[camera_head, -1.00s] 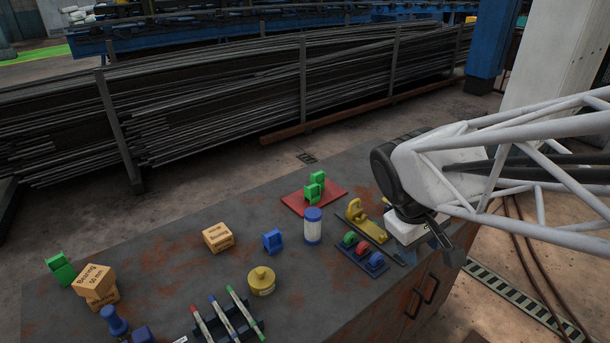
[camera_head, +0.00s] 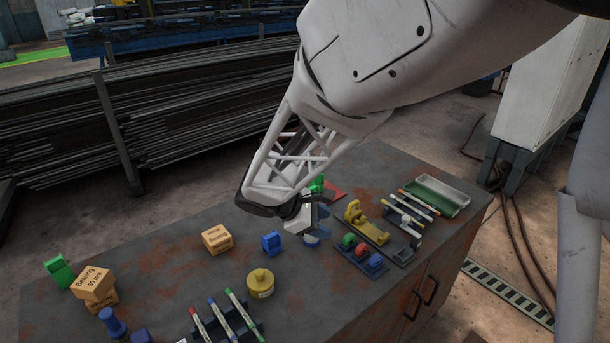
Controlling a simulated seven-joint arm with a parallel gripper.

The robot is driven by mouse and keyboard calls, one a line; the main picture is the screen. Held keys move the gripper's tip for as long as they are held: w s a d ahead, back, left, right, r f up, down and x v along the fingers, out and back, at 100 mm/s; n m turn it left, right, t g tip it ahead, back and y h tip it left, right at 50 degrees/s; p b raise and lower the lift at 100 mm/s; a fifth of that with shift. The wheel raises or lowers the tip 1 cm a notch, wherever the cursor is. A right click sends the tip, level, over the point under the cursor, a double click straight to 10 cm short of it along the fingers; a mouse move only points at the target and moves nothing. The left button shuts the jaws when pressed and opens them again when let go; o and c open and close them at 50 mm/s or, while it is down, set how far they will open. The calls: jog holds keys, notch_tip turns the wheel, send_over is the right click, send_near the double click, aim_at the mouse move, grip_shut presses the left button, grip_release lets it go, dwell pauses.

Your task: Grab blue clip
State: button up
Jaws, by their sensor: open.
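The blue clip (camera_head: 271,243) stands upright on the grey, rust-stained worktop, right of a small orange box. My gripper (camera_head: 308,216) hangs above the table, up and to the right of the blue clip and apart from it. It is open and holds nothing that I can see. My wrist and gripper partly hide a green clip (camera_head: 317,184) on a red plate (camera_head: 336,192). They also cover most of a blue-lidded white jar (camera_head: 312,240).
A yellow pot (camera_head: 261,283) and a rack of markers (camera_head: 228,317) stand in front of the clip. The orange box (camera_head: 217,239) is left of it. A yellow clamp (camera_head: 362,222) and a holder with coloured pieces (camera_head: 362,256) lie to the right. The worktop's back left is clear.

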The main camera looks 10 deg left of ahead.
jog(key=w+a+f+n+t, duration=0.25)
jog(key=a+f+n, duration=0.25)
jog(key=a, duration=0.5)
jog(key=n+t, duration=0.4)
send_near(265, 238)
jog(key=shift+g+h, duration=0.25)
jog(key=shift+h, duration=0.15)
jog(key=x, duration=0.4)
jog(key=shift+w+a, duration=0.2)
jog(key=shift+w, duration=0.15)
jog(key=shift+x, duration=1.3)
jog(key=shift+x, duration=2.6)
jog(key=shift+s+f, duration=0.15)
